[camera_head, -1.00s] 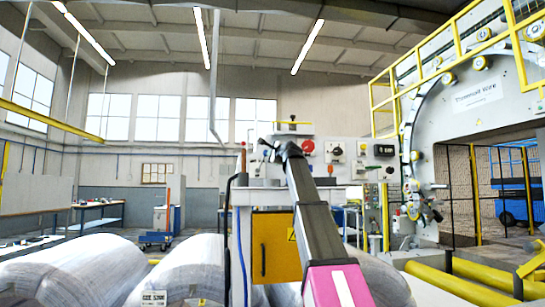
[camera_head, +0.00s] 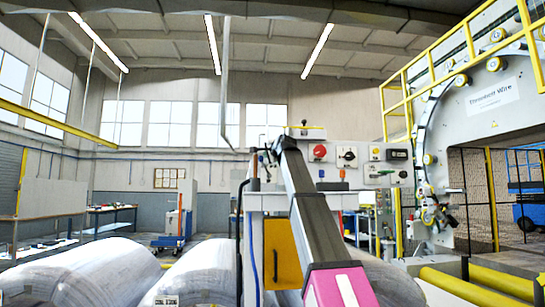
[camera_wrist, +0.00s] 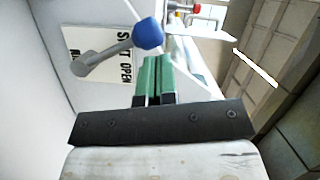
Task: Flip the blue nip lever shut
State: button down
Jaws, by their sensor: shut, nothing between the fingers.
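The nip lever is a grey arm (camera_wrist: 103,58) with a blue ball knob (camera_wrist: 149,33) in the wrist view. It is mounted on a pale panel beside a white label plate (camera_wrist: 88,42) that reads OPEN and, partly covered, what looks like SHUT. My gripper (camera_wrist: 154,58) has green fingers pressed together with nothing between them. The fingertips are right by the blue knob; I cannot tell whether they touch it. In the head view my arm hides the lever, and my fingertips are not clear there.
A control panel with a red knob (camera_head: 318,152) stands just behind my arm. A yellow cabinet door (camera_head: 282,252) is below it. Large wrapped coils (camera_head: 85,275) lie at the front left. A big ring machine (camera_head: 490,100) with yellow rails stands at the right.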

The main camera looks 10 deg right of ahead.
jog(key=shift+a+f, duration=0.1)
jog(key=shift+a, duration=0.45)
jog(key=shift+a, duration=0.1)
dwell(0.3)
